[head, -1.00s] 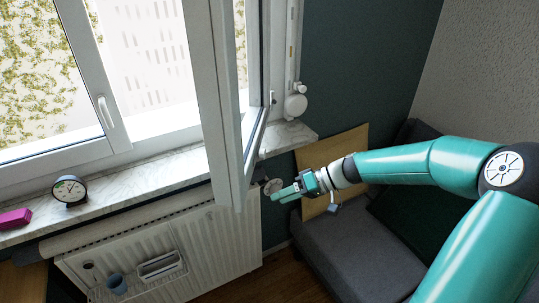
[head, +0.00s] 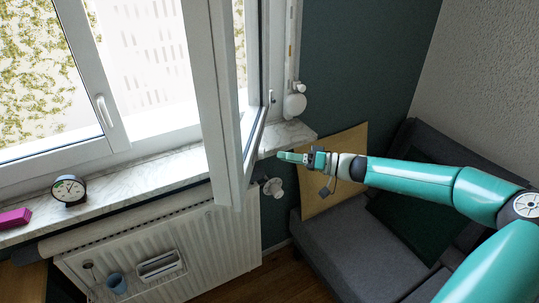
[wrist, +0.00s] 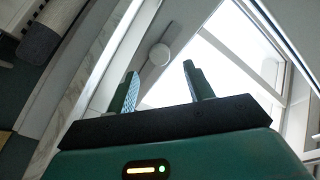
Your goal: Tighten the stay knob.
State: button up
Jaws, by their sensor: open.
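My gripper (head: 285,157) is in front of the marble sill's right end, right of the open window sash (head: 222,110). In the wrist view my gripper (wrist: 160,72) is open, with nothing between its two fingers. A round white knob-like part (wrist: 159,54) shows beyond and between the fingertips, apart from them. It looks like the round white part (head: 295,105) beside the window frame in the head view. I cannot tell for sure which of these is the stay knob.
The sill (head: 140,180) carries a round dial (head: 69,190) and a pink block (head: 14,218). Below is a radiator (head: 205,240) with a white valve knob (head: 274,187). A wooden board (head: 335,165) and a grey sofa (head: 330,245) stand at the right.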

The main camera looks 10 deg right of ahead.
aim_at(260, 153)
jog(key=x, duration=0.5)
jog(key=shift+w+a, duration=0.2)
jog(key=shift+a, duration=0.15)
jog(key=c, duration=1)
